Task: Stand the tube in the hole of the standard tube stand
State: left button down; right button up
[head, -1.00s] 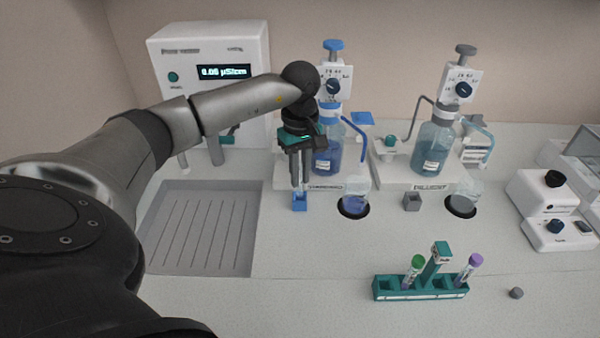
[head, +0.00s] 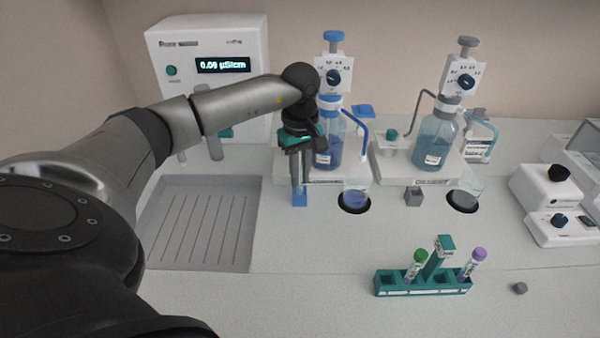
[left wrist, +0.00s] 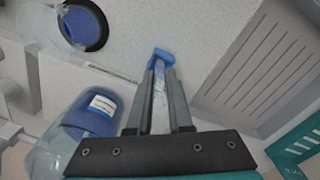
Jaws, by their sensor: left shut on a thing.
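The standard tube stand is a small blue block (head: 300,200) on the counter in front of the blue-topped bottle. It also shows in the left wrist view (left wrist: 161,56), just beyond my fingertips. My left gripper (head: 299,184) points down right over this stand. In the left wrist view my left gripper (left wrist: 163,75) is shut on a clear tube (left wrist: 159,92), which lies between the two fingers and lines up with the blue stand. The tube's lower end is hard to see, so I cannot tell whether it is inside the hole. My right gripper is not in view.
A beaker in a round dark recess (head: 354,203) is right of the stand. A grey stand (head: 414,197) is farther right. A slotted drain tray (head: 200,215) lies left. A green rack (head: 423,284) with capped tubes is in front, a grey cap (head: 520,288) beside it.

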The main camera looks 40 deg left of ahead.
pick_arm(q)
jog(key=shift+f, duration=0.15)
jog(key=shift+f, duration=0.25)
jog(key=shift+f+b, duration=0.3)
jog(key=shift+b, duration=0.2)
dwell(0.4)
jog(key=c, duration=0.8)
grip_release()
jog(key=shift+o, duration=0.2)
notch_tip(320, 180, up, 15)
jog(key=p, duration=0.1)
jog(key=shift+r+p, duration=0.15)
jog(key=shift+p, duration=0.15)
dwell(0.5)
